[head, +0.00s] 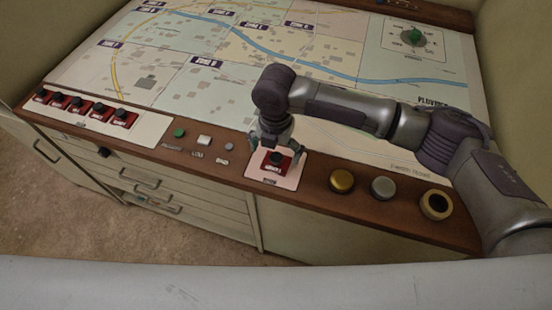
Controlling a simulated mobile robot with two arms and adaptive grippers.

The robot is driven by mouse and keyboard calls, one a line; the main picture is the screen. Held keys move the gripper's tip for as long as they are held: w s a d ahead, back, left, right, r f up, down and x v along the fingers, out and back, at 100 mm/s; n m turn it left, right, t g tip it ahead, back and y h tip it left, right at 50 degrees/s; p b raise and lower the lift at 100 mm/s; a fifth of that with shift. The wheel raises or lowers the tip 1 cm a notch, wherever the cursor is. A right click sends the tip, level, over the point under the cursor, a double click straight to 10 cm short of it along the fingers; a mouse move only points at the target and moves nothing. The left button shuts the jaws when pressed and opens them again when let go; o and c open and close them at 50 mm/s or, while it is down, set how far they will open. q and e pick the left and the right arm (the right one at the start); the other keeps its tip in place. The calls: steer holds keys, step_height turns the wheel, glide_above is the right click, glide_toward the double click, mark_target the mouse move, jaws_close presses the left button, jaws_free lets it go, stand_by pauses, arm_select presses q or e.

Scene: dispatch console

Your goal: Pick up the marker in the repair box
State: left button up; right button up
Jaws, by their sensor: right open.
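A red marker (272,164) with a dark round knob on top stands on a small white pad (287,181) at the console's front ledge. The pad's label is too small to read surely. My right gripper (275,148) points down over this marker, its open fingers on either side of the knob. Whether the fingers touch the marker cannot be told. The gripper partly hides the marker's back. My left gripper is not in view.
Several similar red markers (77,104) stand on a white strip at the left. Buttons (179,133) lie left of the pad; a gold knob (342,181), a grey knob (383,187) and a ring (436,205) lie right. A map board (190,60) with a dial (412,37) rises behind.

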mark_target(276, 157)
steer(key=shift+d+f, duration=0.15)
steer(key=shift+f, duration=1.4)
steer(key=shift+c, duration=1.7)
steer(key=c, duration=0.9)
steer(key=shift+r, duration=0.15)
